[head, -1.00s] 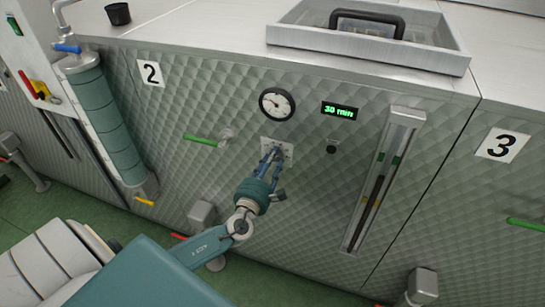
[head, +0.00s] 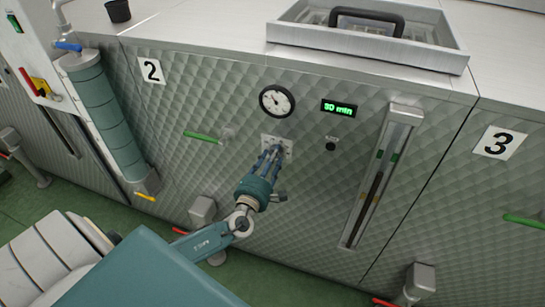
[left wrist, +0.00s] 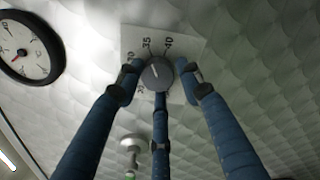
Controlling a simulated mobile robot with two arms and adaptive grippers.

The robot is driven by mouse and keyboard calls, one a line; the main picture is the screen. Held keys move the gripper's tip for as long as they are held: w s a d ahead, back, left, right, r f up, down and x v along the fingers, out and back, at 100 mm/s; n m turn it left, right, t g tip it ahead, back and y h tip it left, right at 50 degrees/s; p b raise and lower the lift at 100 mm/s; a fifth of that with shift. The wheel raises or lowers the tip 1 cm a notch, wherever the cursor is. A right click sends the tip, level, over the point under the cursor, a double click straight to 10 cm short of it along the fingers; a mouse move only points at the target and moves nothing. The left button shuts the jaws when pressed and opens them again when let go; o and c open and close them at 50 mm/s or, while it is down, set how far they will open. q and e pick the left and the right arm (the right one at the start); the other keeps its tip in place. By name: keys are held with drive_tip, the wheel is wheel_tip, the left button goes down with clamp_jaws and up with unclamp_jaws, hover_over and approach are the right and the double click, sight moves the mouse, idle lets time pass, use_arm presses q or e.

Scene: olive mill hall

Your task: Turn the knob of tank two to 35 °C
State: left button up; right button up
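Tank two (head: 330,210) is the quilted metal front with the number 2 plate (head: 151,71). Its knob (left wrist: 157,74) is grey and round with a pale pointer line, on a white scale plate (left wrist: 186,48). The pointer leans up and slightly left, about toward the 35 mark; 40 is right of it, and lower marks are partly hidden by a finger. My left gripper (left wrist: 160,78) has its three blue fingers around the knob, fingertips at its rim. In the head view the gripper (head: 274,152) covers the knob. My right gripper is not in view.
A round dial gauge (head: 277,102) sits above the knob, a green 30 min display (head: 339,108) to its right with a small black button (head: 330,146) below. A green-handled valve (head: 203,136) is left. A sight-glass column (head: 381,178) stands right, before tank three (head: 499,143).

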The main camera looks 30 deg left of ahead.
use_arm(q)
drive_tip(key=shift+o, duration=0.9)
drive_tip(key=v, duration=1.2)
